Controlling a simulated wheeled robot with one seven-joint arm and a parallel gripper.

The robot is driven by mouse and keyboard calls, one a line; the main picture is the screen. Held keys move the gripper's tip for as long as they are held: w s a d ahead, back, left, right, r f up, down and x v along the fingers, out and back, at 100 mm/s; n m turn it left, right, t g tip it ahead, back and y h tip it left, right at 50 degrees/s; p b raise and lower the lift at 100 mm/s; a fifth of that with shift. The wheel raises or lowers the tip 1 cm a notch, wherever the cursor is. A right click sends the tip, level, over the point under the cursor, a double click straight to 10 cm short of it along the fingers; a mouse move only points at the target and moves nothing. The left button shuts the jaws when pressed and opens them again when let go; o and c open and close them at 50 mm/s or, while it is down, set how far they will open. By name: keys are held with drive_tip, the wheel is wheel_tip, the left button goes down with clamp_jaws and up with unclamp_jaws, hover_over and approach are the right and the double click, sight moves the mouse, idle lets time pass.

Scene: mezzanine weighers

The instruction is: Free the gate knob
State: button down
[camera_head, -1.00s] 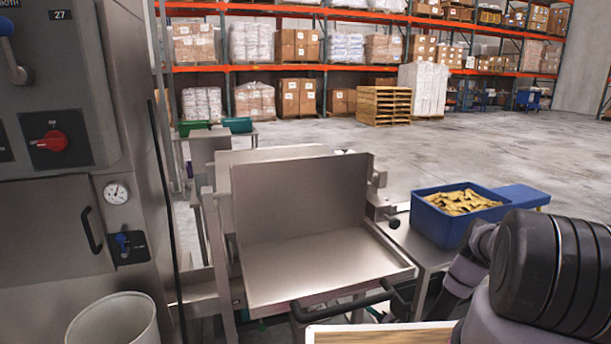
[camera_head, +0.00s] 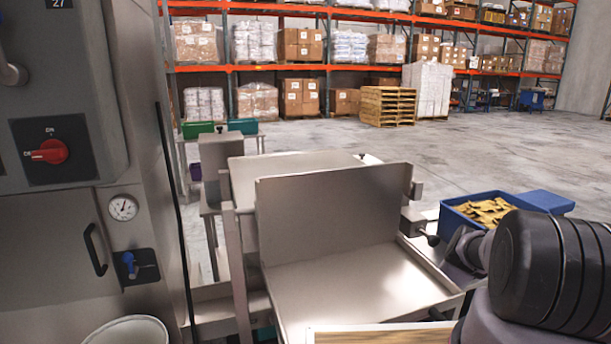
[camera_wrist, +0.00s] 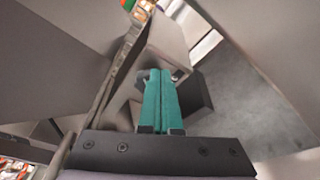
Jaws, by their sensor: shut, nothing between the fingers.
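A steel weigher with an upright plate (camera_head: 330,215) and a shallow tray (camera_head: 350,290) stands in front of me in the head view. A dark round knob (camera_head: 432,240) sticks out from a steel block at its right side. A small dark knob (camera_head: 361,157) also shows on top behind the plate. I cannot tell which is the gate knob, or what blocks it. My gripper (camera_wrist: 160,72) has teal fingers, shut and empty, among grey metal faces in the wrist view. A small dark round part (camera_wrist: 176,77) lies close by the fingertips; contact is unclear.
A blue bin of yellowish pieces (camera_head: 490,211) stands at right, close to my dark arm. A steel cabinet with a red switch (camera_head: 50,151) and gauge (camera_head: 123,207) rises at left. A white bin (camera_head: 128,331) stands below it. Open floor (camera_head: 330,136) lies beyond the weigher.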

drive_tip(key=shift+w+a, duration=0.25)
drive_tip(key=shift+w, duration=0.45)
drive_tip(key=shift+s+a, duration=0.1)
drive_tip(key=shift+a, duration=0.15)
idle(0.4)
drive_tip(key=shift+a+r, duration=0.15)
drive_tip(key=shift+r, duration=0.25)
drive_tip(key=shift+s+a+r, duration=0.15)
drive_tip(key=shift+a+r, duration=0.1)
drive_tip(key=shift+r, duration=0.2)
drive_tip(key=shift+a+r, duration=0.2)
drive_tip(key=shift+s+a, duration=0.1)
idle(0.3)
